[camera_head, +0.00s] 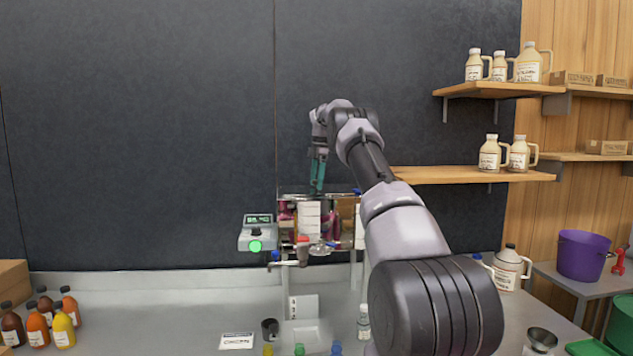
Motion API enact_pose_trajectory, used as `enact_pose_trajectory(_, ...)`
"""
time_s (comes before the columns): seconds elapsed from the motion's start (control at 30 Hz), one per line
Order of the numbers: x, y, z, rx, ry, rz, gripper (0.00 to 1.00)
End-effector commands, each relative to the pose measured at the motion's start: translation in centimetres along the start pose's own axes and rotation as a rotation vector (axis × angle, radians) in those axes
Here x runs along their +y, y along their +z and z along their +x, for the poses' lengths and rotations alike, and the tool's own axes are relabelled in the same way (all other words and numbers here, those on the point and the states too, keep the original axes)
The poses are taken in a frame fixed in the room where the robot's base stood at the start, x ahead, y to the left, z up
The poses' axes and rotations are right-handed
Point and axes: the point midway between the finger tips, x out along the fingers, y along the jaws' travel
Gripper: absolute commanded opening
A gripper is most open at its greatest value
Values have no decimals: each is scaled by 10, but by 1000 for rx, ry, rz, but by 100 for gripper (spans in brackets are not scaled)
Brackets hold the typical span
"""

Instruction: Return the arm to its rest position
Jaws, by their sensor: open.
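My arm reaches forward from the lower right of the head view and bends at its far end. My gripper (317,176) hangs from it, with teal fingers pointing down. The gripper is open, and I see nothing held between its fingers. It is above the syrup apparatus (345,213), close to its top edge in the picture. I cannot tell whether the fingertips touch it. My forearm hides the right part of the apparatus and some of the counter.
A control box (257,236) with a lit green button is left of the apparatus. Several bottles (63,322) stand at the counter's left. Wall shelves (470,174) with jugs are at right, near a purple bucket (582,255). The counter (165,310) is clear at middle left.

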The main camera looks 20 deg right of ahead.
Motion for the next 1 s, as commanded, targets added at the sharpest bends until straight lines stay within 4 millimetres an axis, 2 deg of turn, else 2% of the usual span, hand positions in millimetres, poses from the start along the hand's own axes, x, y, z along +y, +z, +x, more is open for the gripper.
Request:
enact_pose_trajectory(0.73, -1, -2, -4, -1, 4, 8, 100)
enact_pose_trajectory(0.87, -11, -14, -26, -3, 24, 61, 100)
enact_pose_trajectory(1.0, -37, -39, -70, -1, 71, 195, 100)
